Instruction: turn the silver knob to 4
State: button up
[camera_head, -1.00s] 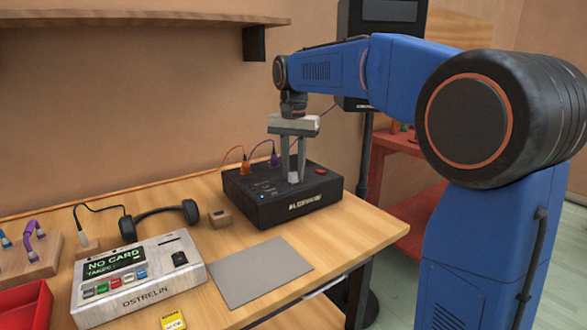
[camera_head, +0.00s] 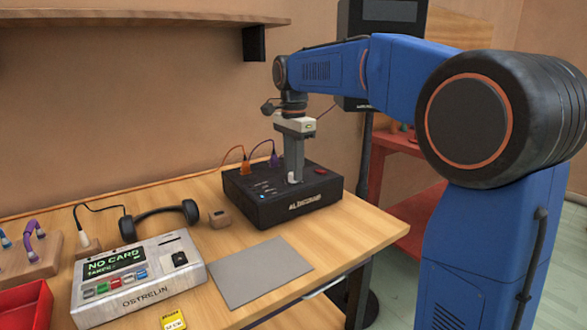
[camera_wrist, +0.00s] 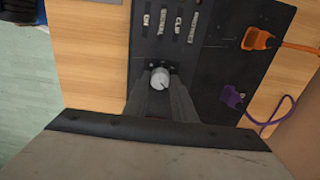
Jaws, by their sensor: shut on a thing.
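The silver knob (camera_wrist: 159,78) sits on the top of a black box (camera_head: 262,208); it is round with a dark pointer line, and small marks lie around it, too small to read. My gripper (camera_head: 294,180) points straight down over the box and is shut on the knob. In the wrist view my gripper's fingers (camera_wrist: 160,95) lie at the knob's sides. In the head view the fingers mostly hide the knob.
Orange (camera_wrist: 258,39) and purple (camera_wrist: 233,97) plugs with cables stand in the box. A red button (camera_head: 320,170) is on its right.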

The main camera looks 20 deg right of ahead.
dwell(0.4)
jog(key=o, duration=1.1)
jog(key=shift+c, duration=0.2)
notch_tip(320, 180, up, 18)
jog(key=shift+f, duration=0.25)
